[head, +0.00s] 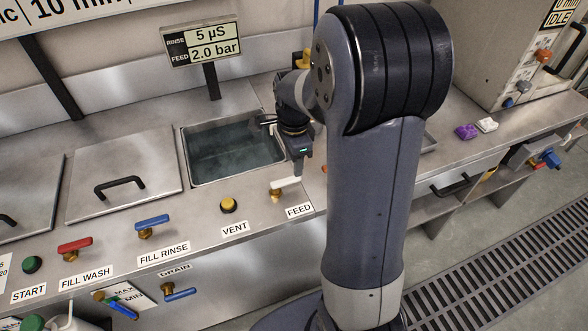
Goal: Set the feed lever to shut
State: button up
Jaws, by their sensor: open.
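The feed lever (284,184) is a white handle on a brass stem, on the steel bench top just above the FEED label (299,211). The handle points right and slightly up in the head view. My gripper (297,172) points down right over the handle's right end. Its jaws are open. The fingertips are small and dark here, so I cannot tell whether they touch the handle or straddle it. My arm stands in front of the bench to the right of the lever.
An open water-filled basin (232,152) lies behind the lever. To its left are the yellow vent button (228,205), the blue fill rinse lever (152,222) and the red fill wash lever (74,245). A display (202,44) reads 5 µS and 2.0 bar.

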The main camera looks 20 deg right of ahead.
aim_at(294, 178)
notch_tip(294, 178, up, 5)
jog(key=shift+r, duration=0.15)
dwell(0.3)
notch_tip(294, 178, down, 11)
jog(key=shift+f, duration=0.1)
jog(key=shift+w+r+n, duration=0.1)
jog(key=shift+r+n, duration=0.1)
jog(key=shift+n, duration=0.1)
dwell(0.5)
